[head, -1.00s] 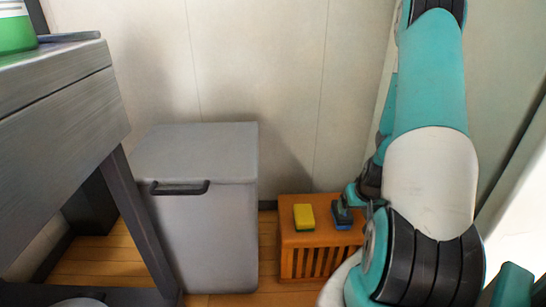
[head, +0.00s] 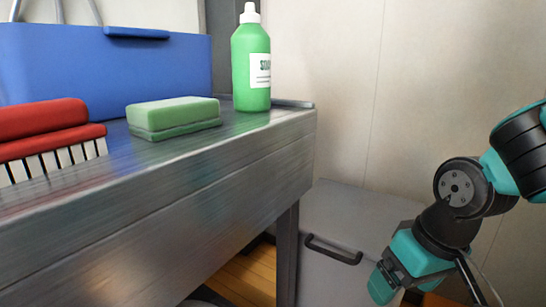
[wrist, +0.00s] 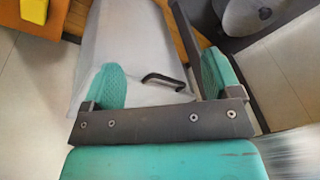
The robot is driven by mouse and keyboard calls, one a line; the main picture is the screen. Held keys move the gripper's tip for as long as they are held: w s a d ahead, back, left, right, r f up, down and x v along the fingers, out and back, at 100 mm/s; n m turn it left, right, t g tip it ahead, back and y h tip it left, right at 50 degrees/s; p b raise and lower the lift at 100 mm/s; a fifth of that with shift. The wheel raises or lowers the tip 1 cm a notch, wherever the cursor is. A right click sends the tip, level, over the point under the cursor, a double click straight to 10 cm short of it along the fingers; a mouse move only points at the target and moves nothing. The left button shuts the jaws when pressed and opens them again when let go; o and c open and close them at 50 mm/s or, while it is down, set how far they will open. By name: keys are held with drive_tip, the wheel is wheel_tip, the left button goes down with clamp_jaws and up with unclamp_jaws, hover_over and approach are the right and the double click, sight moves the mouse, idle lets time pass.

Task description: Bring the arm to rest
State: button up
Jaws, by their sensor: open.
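My gripper (wrist: 165,85) is open and empty in the wrist view, its two teal finger pads wide apart. In the head view my gripper (head: 383,285) hangs at the lower right, pointing down, in front of the grey bin (head: 355,215). The bin with its dark handle (head: 333,250) also shows between and beyond the fingers in the wrist view (wrist: 130,50). I cannot tell the exact gap between gripper and bin.
A metal counter (head: 200,190) fills the left. On it stand a green soap bottle (head: 250,65), a green sponge (head: 173,115), a red brush (head: 45,130) and a blue container (head: 110,65). A yellow sponge (wrist: 42,15) shows at the wrist view's top left.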

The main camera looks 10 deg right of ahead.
drive_tip(key=s+a+r+n+g+y+p, duration=0.1)
drive_tip(key=s+a+r+n+p, duration=0.25)
drive_tip(key=r, duration=0.25)
drive_tip(key=s+a+r+n+g+y+p, duration=0.1)
drive_tip(key=s+a+r+n+p, duration=0.1)
drive_tip(key=s+a+r, duration=0.35)
wheel_tip(320, 180, up, 35)
drive_tip(key=p, duration=3.4)
drive_tip(key=shift+w+d+m+p, duration=0.3)
drive_tip(key=shift+w+d+m, duration=0.05)
drive_tip(key=shift+w+d, duration=0.1)
drive_tip(key=shift+o, duration=0.4)
drive_tip(key=shift+r, duration=0.25)
drive_tip(key=shift+f, duration=0.1)
drive_tip(key=shift+c, duration=0.4)
